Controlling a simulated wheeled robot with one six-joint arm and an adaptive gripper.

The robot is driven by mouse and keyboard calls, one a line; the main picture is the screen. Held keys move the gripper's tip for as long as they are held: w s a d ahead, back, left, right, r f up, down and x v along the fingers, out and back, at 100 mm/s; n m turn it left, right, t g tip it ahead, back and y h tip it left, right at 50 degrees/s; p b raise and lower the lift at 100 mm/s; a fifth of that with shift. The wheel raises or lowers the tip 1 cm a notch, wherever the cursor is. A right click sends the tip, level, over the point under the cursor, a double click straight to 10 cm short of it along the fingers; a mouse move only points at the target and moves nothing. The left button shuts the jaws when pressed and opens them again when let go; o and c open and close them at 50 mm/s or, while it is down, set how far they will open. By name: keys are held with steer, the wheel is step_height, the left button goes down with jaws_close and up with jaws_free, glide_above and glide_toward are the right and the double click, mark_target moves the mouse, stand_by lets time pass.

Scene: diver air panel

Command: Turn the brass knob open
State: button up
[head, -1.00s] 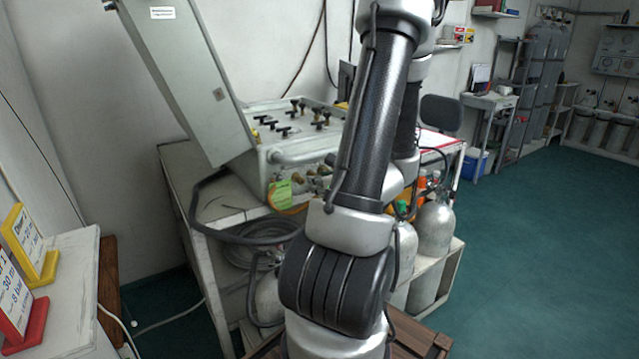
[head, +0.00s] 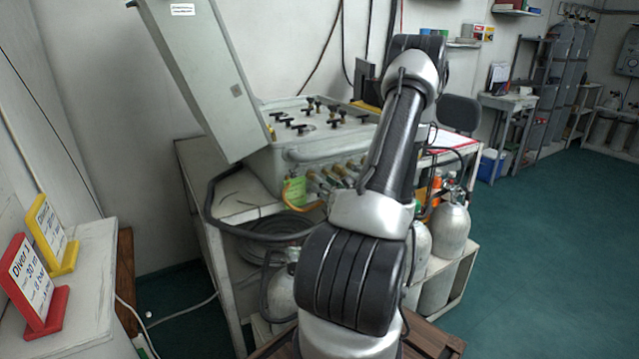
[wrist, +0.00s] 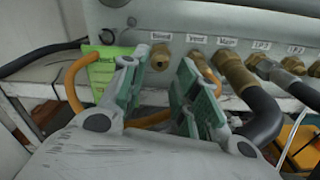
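A brass knob (wrist: 160,57) sits on the front face of the grey air panel (wrist: 230,18), under a label that seems to read "Bleed". It is the leftmost brass piece in the row in the wrist view. My gripper (wrist: 158,82) is open, its two green-padded fingers pointing at the panel, one on each side of the knob in the picture. The fingers look short of the knob, with nothing between them. In the head view the panel (head: 285,160) stands on the bench with its lid raised; my arm hides part of its front, and my gripper is not visible there.
Right of the knob are more brass fittings with hoses (wrist: 235,75). An orange hose (wrist: 72,85) and a green tag (wrist: 108,62) hang close to the left finger. Black-handled valves (head: 300,125) stand on the panel top. Gas cylinders (head: 450,225) stand below right.

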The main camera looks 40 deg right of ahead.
steer(key=shift+x, duration=1.7)
jaws_close()
steer(key=shift+n, duration=0.4)
steer(key=n, duration=1)
